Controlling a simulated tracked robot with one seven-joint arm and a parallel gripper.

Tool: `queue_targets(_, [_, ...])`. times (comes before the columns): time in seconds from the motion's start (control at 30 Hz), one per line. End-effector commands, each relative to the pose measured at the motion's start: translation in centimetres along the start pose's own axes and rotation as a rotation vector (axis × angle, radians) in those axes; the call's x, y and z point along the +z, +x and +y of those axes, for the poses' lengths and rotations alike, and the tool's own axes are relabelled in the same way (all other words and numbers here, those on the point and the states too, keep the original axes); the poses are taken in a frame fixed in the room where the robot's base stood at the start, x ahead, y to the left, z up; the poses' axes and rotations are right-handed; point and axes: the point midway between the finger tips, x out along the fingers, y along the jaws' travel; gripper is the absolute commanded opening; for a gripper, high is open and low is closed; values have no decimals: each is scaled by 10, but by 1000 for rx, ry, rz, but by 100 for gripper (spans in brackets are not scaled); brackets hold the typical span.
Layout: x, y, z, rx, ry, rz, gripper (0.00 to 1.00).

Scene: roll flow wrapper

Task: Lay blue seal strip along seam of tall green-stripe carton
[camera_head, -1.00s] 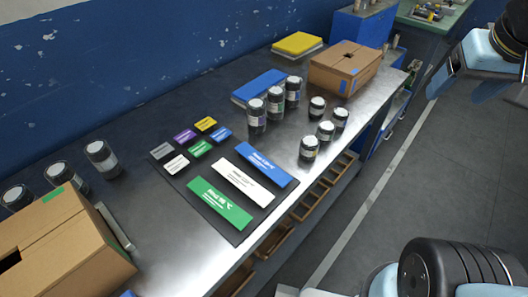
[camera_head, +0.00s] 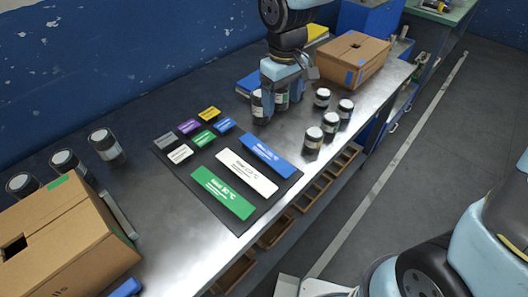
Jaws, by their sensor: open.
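The long blue strip (camera_head: 265,155) lies flat on a dark mat, above a white strip (camera_head: 247,172) and a green strip (camera_head: 223,192). The brown carton with green marks (camera_head: 60,235) stands at the lower left, cut off by the picture edge. A green mark (camera_head: 58,182) sits on its top edge, and a dark opening shows at its left. My gripper (camera_head: 270,105) is open and points down at the far side of the bench, in front of or around a group of dark jars. It partly hides them, and I cannot tell whether it touches them. It is above and apart from the blue strip.
Several small coloured tags lie on the mat (camera_head: 225,222) beside the strips. White-lidded jars (camera_head: 313,138) stand right of my gripper, others (camera_head: 106,145) near the left carton. A second carton with blue marks (camera_head: 350,60) is at the back right. Bare bench lies left of the mat.

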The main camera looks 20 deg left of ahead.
Motion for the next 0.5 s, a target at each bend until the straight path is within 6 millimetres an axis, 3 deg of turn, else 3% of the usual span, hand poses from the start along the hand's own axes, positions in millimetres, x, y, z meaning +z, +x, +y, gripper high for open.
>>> queue_targets(0.1, [-12, 15, -21, -16, -51, -20, 77])
queue_targets(0.2, [-16, 21, -30, -23, -72, -29, 77])
queue_targets(0.37, [-17, 37, -33, -26, -80, -34, 77])
queue_targets(0.5, [-15, 62, -33, -25, -78, -36, 77])
